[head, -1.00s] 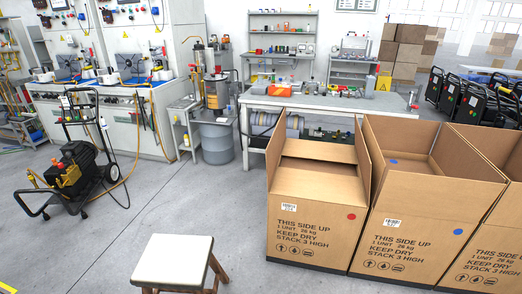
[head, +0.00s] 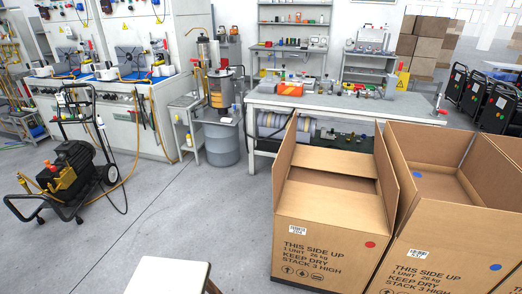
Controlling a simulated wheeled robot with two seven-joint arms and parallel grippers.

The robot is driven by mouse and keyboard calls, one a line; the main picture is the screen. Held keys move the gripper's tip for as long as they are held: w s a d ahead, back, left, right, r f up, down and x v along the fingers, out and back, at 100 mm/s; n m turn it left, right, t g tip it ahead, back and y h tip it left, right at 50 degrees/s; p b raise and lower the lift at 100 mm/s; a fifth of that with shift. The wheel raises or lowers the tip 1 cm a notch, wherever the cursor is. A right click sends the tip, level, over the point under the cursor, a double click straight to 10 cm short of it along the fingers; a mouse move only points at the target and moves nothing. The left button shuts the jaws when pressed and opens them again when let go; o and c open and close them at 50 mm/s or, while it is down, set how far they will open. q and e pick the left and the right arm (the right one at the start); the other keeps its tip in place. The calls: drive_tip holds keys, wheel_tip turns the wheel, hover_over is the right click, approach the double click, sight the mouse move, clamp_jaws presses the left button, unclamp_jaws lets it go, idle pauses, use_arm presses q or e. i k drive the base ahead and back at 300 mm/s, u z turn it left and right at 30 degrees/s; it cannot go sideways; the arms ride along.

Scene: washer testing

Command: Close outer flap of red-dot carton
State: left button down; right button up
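The red-dot carton (head: 325,240) stands on the floor at the lower right in the head view, with a red dot on its front face. Its left side flap (head: 285,150) and right side flap (head: 386,175) stand up. Two inner panels lie across the top, a near one (head: 326,203) and a far one (head: 333,162), with a dark gap between them. Neither of my grippers is in view.
A blue-dot carton (head: 440,245) with its top open stands close on the right, and another carton is beyond it. A white-topped stool (head: 168,277) is at the bottom. A workbench (head: 340,106) stands behind the cartons. A pressure washer (head: 70,170) is at left. Floor between is clear.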

sight(279, 167)
drive_tip(key=z, duration=0.4)
drive_tip(key=i, duration=0.95)
drive_tip(key=z, duration=0.65)
